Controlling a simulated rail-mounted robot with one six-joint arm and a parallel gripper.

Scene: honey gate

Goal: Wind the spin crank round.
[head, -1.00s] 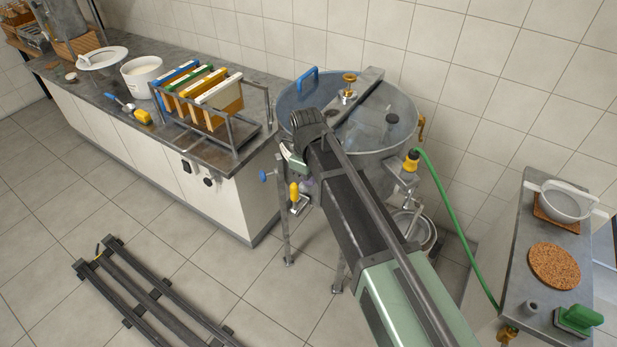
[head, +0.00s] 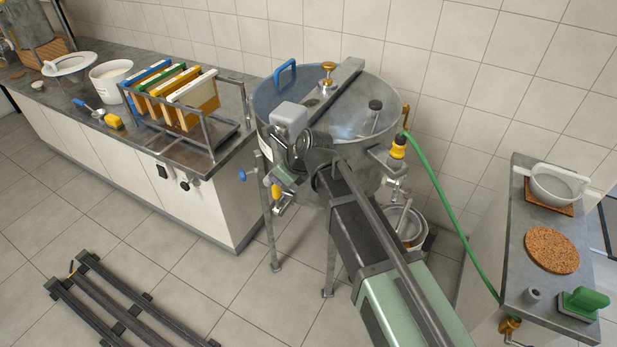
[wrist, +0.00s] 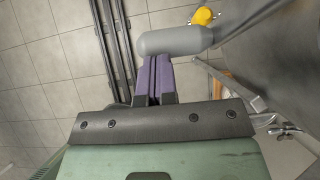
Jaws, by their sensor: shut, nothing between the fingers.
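The steel extractor drum (head: 350,150) stands on legs in the middle of the head view. A grey housing (head: 289,118) is on its near left side, beside my arm. In the wrist view a smooth grey rounded grip (wrist: 175,40), which looks like the spin crank's handle, lies across the tips of my gripper (wrist: 154,68). The purple fingers are shut together with nothing between them, and the grip hides their ends. I cannot tell whether they touch it. In the head view my wrist hides much of the fingers and the rest of the crank.
A yellow-handled fitting (head: 276,192) sits low on the drum's left side. A frame rack (head: 208,142) stands on the left counter. A green hose (head: 440,190) runs down at the right to a side bench (head: 515,250). A pail (head: 408,228) is under the drum. Dark rails (head: 120,300) cross the floor.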

